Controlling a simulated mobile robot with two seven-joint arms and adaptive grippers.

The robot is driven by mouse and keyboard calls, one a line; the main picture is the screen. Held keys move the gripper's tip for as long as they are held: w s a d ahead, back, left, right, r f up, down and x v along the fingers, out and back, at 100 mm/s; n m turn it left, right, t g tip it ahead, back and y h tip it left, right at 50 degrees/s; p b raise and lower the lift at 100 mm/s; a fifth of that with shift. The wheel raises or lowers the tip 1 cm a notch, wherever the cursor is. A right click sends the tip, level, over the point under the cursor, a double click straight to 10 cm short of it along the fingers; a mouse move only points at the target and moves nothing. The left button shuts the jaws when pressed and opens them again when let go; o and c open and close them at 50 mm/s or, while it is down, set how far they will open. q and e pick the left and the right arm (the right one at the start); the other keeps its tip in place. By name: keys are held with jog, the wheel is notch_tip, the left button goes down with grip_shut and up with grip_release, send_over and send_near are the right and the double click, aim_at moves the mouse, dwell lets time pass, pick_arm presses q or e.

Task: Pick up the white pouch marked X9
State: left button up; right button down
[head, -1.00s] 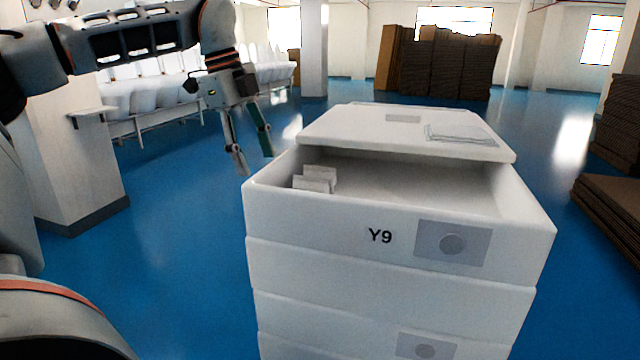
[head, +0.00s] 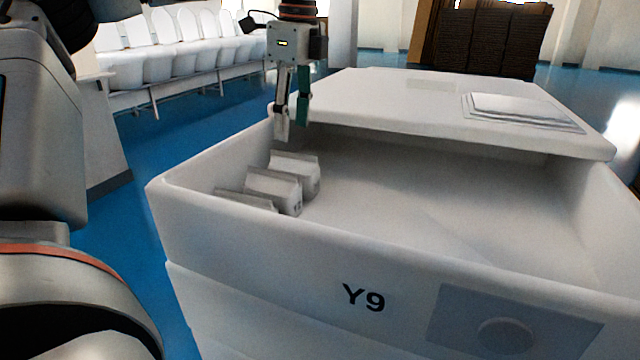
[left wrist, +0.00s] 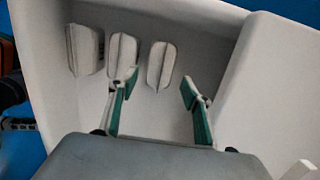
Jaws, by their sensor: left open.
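Three white pouches stand in a row at the left end of an open white bin (head: 340,262) marked Y9. In the head view they are the back pouch (head: 296,175), the middle pouch (head: 274,188) and the front pouch (head: 246,200). The left wrist view shows a left pouch (left wrist: 85,50), a middle pouch (left wrist: 122,55) and a right pouch (left wrist: 161,66). No X9 mark is readable on them. My left gripper (head: 292,128) points down above the back pouch, open and empty. Its fingers (left wrist: 158,82) appear near the right pouch. My right gripper is not in view.
A white lid (head: 400,105) covers the back of the bin, with a flat stack of sheets (head: 520,108) on it. The bin's right part is empty. White toilets (head: 180,50) stand behind on the left, and brown stacked boards (head: 480,40) at the back.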

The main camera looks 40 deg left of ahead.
aim_at(294, 166)
pick_arm(q)
jog(key=shift+w+f, duration=0.2)
jog(key=shift+f, duration=0.4)
jog(key=shift+w+f, duration=0.2)
jog(key=shift+f, duration=0.35)
jog(key=shift+f+b, duration=0.35)
jog(key=shift+f, duration=0.25)
jog(key=shift+s+a+f, duration=0.15)
jog(key=shift+s+f, duration=0.05)
jog(key=shift+f, duration=0.9)
jog(key=f, duration=0.4)
jog(key=shift+a+f, duration=0.2)
jog(key=shift+f, duration=0.05)
jog(key=c, duration=0.9)
